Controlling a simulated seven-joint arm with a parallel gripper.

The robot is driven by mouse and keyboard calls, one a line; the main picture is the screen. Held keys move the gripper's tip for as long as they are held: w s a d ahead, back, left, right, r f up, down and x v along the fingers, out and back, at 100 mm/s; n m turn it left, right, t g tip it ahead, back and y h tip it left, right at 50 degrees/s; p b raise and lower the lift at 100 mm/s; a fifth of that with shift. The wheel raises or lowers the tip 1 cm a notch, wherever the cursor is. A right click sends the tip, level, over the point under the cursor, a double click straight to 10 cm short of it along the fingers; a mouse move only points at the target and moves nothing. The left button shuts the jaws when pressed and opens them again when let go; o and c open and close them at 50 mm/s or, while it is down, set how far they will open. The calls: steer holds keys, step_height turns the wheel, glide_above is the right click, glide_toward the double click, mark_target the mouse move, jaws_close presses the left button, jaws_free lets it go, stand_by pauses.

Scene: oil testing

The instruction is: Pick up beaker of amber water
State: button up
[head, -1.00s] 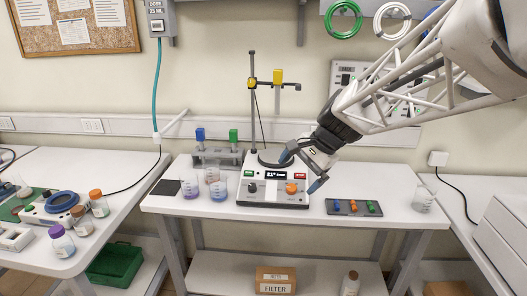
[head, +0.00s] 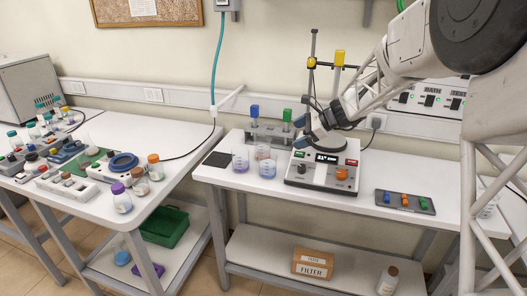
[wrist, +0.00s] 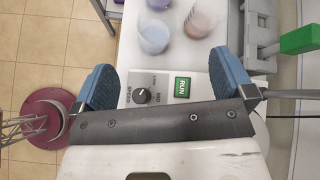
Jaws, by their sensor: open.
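Three glass beakers stand close together on the middle table, left of the hotplate device. The one with brownish, amber-like liquid (head: 263,153) is at the back; in the wrist view this beaker (wrist: 201,20) is at the top right of the group. A beaker with bluish liquid (head: 267,169) stands in front of it, and a purple one (head: 241,163) is to the left. My gripper (head: 309,133) is open and empty above the hotplate device, right of the beakers. In the wrist view its blue fingers (wrist: 165,78) are spread wide, with the beakers beyond them.
The hotplate device (head: 322,171) with its stand is below my gripper. A rack with blue and green clamps (head: 270,134) stands behind the beakers. A black pad (head: 217,159) lies left of them. A tray with coloured pieces (head: 405,202) is at the right.

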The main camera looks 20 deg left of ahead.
mark_target(263, 140)
steer(key=w+a+f+m+y, duration=0.2)
steer(key=w+a+f+m, duration=0.2)
steer(key=w+a+f, duration=0.4)
steer(key=shift+w+a+y, duration=0.3)
steer(key=shift+w+a, duration=0.45)
steer(key=shift+w, duration=0.3)
steer(key=shift+a, duration=0.1)
steer(key=shift+x, duration=1.2)
steer(key=shift+a+f, duration=0.1)
steer(key=shift+x, duration=2.5)
steer(key=shift+c, duration=0.3)
